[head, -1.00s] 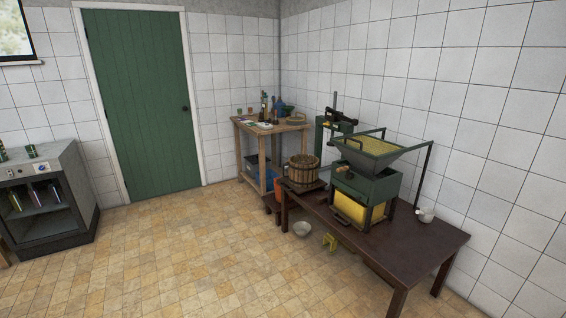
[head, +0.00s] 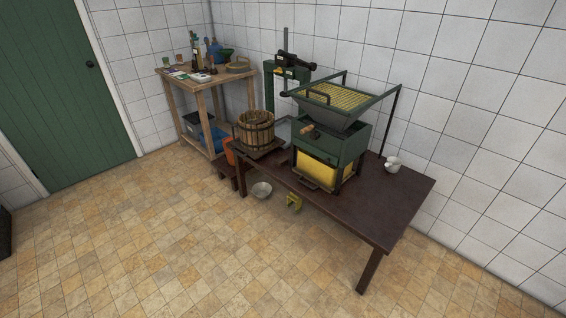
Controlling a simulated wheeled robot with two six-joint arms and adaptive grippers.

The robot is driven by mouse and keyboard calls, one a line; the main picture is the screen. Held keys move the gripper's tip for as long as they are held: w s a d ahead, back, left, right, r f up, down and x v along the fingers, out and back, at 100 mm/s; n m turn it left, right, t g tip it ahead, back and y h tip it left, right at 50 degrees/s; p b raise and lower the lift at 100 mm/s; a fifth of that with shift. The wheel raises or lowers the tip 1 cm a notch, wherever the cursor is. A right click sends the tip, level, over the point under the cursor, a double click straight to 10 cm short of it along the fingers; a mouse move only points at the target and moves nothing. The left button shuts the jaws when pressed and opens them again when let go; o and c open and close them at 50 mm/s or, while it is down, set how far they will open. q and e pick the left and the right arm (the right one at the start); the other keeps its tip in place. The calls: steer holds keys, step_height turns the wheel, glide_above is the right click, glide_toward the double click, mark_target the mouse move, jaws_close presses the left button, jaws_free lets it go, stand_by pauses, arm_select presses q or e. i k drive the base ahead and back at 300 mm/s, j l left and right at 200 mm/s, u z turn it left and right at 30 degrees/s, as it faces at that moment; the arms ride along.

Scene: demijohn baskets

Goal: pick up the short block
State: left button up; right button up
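I cannot make out a short block for certain in the head view. Neither of my grippers shows in this view. A dark brown table (head: 388,212) stands right of the middle. On it are a green machine with a hopper (head: 335,128) and a yellow lower part, a slatted wooden basket (head: 257,132) and a small white cup (head: 393,164). A small yellow thing (head: 294,202) shows at the table's front edge; its kind is unclear.
A wooden bench (head: 196,98) with bottles and small items stands in the corner. A pale bowl (head: 261,190) is low down by the dark table. A green door (head: 62,95) is at the left. The tiled floor (head: 165,235) in front is clear.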

mark_target(282, 162)
steer(key=i+j+z, duration=0.15)
steer(key=i+j, duration=0.2)
steer(key=i+j+z, duration=0.1)
steer(key=i+j, duration=0.2)
steer(key=j, duration=0.3)
steer(key=i+j+z, duration=0.15)
steer(key=j, duration=0.4)
steer(key=i+j+z, duration=0.1)
steer(key=i+j, duration=0.3)
steer(key=j, duration=0.15)
steer(key=i+j+z, duration=0.15)
steer(key=j, duration=0.45)
steer(key=i+j+z, duration=0.1)
steer(key=i+j, duration=0.15)
steer(key=j, duration=0.35)
steer(key=i+j+z, duration=0.15)
steer(key=j, duration=0.45)
steer(key=i+j+z, duration=0.1)
steer(key=j, duration=0.55)
steer(key=i, duration=0.1)
